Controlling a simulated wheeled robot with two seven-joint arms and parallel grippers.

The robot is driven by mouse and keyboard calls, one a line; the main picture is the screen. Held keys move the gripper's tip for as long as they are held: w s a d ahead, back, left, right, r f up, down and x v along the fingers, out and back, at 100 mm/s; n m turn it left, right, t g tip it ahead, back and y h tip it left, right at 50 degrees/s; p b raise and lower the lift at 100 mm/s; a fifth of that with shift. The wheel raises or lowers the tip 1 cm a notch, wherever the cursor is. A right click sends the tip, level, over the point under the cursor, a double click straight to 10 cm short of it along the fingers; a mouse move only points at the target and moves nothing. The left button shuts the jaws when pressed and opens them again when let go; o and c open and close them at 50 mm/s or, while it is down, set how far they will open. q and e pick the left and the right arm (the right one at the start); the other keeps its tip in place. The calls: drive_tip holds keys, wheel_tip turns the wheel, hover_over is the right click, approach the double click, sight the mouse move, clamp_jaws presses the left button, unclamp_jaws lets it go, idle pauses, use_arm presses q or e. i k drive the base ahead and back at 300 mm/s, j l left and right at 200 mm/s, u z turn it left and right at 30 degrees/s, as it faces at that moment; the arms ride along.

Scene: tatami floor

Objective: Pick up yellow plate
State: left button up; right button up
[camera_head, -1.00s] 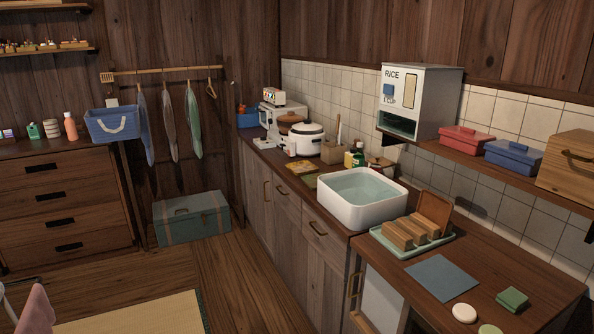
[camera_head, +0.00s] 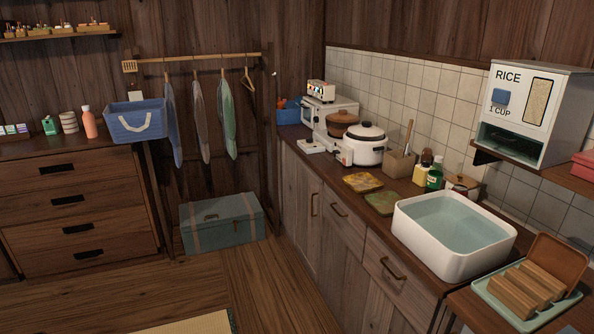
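A square yellow plate (camera_head: 362,183) with a mottled pattern lies flat on the wooden counter. It is in front of the white rice cooker. A similar square greenish plate (camera_head: 386,202) lies just to its right and nearer, beside the white water basin. Neither of my grippers shows in the head view, so nothing is seen near the plate.
The white basin (camera_head: 407,232) of water stands right of the plates. The rice cooker (camera_head: 364,152), a utensil holder (camera_head: 399,166) and bottles (camera_head: 434,177) stand behind them. A tray (camera_head: 487,294) with wooden blocks is at the lower right. The floor (camera_head: 262,290) before the cabinets is clear.

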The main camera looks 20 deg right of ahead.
sight(362, 183)
drive_tip(key=i+j, duration=0.1)
drive_tip(key=i, duration=1.05)
drive_tip(key=i+z, duration=0.25)
drive_tip(key=z, duration=0.2)
drive_tip(key=i+j+z, duration=0.2)
drive_tip(key=z, duration=0.3)
drive_tip(key=i+j+z, duration=0.3)
drive_tip(key=z, duration=0.15)
drive_tip(key=i+j+z, duration=0.15)
drive_tip(key=j+z, duration=0.15)
drive_tip(key=z, duration=0.2)
drive_tip(key=i+j+z, duration=0.1)
drive_tip(key=j+z, duration=0.7)
drive_tip(key=z, duration=0.15)
drive_tip(key=j+z, duration=0.45)
